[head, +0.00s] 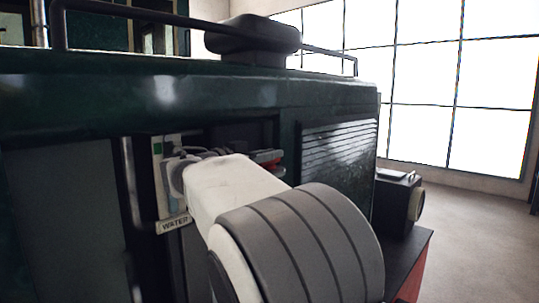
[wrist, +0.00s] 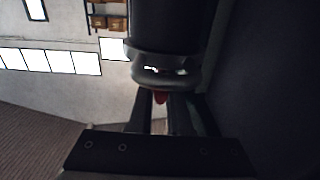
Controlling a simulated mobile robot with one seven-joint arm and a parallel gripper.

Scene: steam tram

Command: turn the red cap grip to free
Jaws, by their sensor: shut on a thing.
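In the wrist view, the red cap grip (wrist: 160,97) shows as a small red piece under a grey ringed collar (wrist: 165,72) on a dark cylinder. My gripper (wrist: 161,108) has its two dark fingers on either side of the grip and is shut on it. The fingers hide most of the grip, so its turn angle cannot be read. In the head view, my white and grey arm covers the gripper. A red part (head: 266,156) shows just past the arm in a dark recess; I cannot tell whether it is the same grip.
The dark green tram body (head: 200,95) fills the left and middle, with a rail (head: 200,20) along its top. A WATER plate (head: 173,225) hangs left of my arm. A dark box (head: 397,195) stands at right. Open floor (head: 480,240) lies beyond.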

